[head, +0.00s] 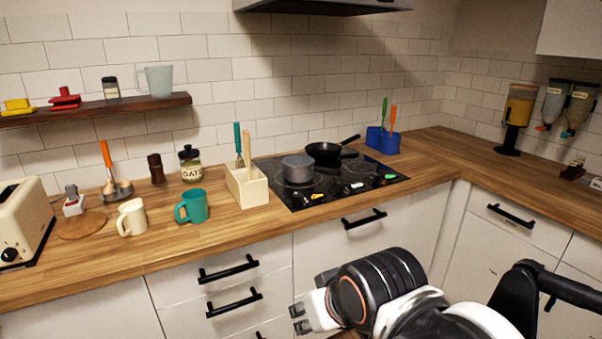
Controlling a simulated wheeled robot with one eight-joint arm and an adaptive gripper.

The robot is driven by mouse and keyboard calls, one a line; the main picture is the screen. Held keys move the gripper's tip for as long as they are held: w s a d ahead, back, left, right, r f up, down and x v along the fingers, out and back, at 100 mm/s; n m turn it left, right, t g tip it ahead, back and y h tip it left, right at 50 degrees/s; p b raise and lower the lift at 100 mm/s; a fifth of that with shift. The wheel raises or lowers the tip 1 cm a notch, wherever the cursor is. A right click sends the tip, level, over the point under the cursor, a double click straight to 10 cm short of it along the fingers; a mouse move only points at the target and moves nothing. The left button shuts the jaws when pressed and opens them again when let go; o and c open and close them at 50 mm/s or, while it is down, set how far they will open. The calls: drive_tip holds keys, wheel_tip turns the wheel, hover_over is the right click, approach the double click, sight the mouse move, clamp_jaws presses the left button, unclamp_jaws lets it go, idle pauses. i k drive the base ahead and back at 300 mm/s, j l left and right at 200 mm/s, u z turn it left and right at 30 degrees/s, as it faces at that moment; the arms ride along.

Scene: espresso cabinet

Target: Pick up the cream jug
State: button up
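A cream jug (132,217) stands upright on the wooden counter at the left, with its handle toward the left. A teal mug (193,206) stands close to its right, apart from it. My gripper (300,318) is low in the picture, in front of the drawers and far to the right of the jug. Its small dark fingertips point left. It touches nothing that I can see, and its finger opening is too small and turned to judge.
A toaster (22,222) and a round wooden board (82,225) are left of the jug. A utensil box (247,187) and a hob (330,178) with pans are to the right. Drawer handles (228,268) stick out below the counter. The counter front by the jug is clear.

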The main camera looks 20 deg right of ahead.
sight(133, 217)
drive_tip(key=i+l, duration=0.4)
drive_tip(key=i+l+u, duration=0.1)
drive_tip(key=u, duration=0.3)
drive_tip(key=i+l+u, duration=0.2)
drive_tip(key=u, duration=0.2)
drive_tip(key=i+l+u, duration=0.1)
drive_tip(key=u, duration=0.3)
drive_tip(key=l, duration=0.1)
